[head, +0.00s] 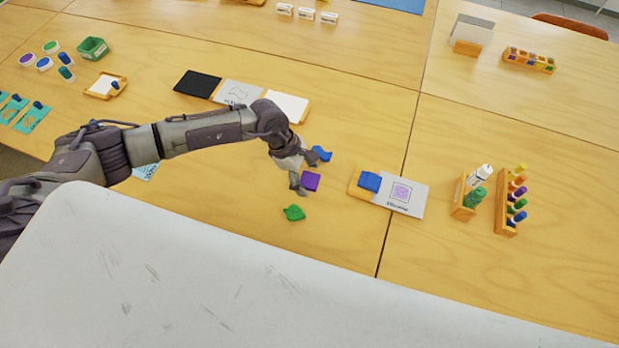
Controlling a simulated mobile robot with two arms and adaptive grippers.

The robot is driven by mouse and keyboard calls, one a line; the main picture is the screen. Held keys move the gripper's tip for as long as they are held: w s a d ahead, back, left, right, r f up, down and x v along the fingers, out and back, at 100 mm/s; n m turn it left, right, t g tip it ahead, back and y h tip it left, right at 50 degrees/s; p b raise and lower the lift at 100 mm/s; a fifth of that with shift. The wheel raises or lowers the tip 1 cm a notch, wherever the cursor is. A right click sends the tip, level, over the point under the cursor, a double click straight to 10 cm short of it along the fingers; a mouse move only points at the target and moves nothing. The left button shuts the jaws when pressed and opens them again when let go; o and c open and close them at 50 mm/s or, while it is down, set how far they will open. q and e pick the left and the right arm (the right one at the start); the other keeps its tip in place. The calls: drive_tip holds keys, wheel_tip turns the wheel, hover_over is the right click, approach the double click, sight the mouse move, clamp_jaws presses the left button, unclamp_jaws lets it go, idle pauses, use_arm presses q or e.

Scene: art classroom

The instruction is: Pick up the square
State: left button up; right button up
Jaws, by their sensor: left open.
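A purple square (311,181) lies flat on the wooden table (350,235), near the middle of the head view. My left gripper (304,173) reaches in from the left and is open, with its fingers just left of and above the square. I cannot tell whether a finger touches it. A blue piece (321,153) lies just behind the square, close to the gripper's far finger. A green piece (293,212) lies in front of it. A card with a purple square drawing (401,194) lies to the right. My right gripper is out of view.
A rack of coloured markers (511,205) and a bottle holder (466,197) stand to the right. A white panel (220,275) fills the foreground. The table between the green piece and the card is clear.

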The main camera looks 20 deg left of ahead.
use_arm(q)
drive_tip(key=c, duration=0.8)
drive_tip(key=shift+c, duration=0.2)
drive_tip(key=shift+r, duration=0.1)
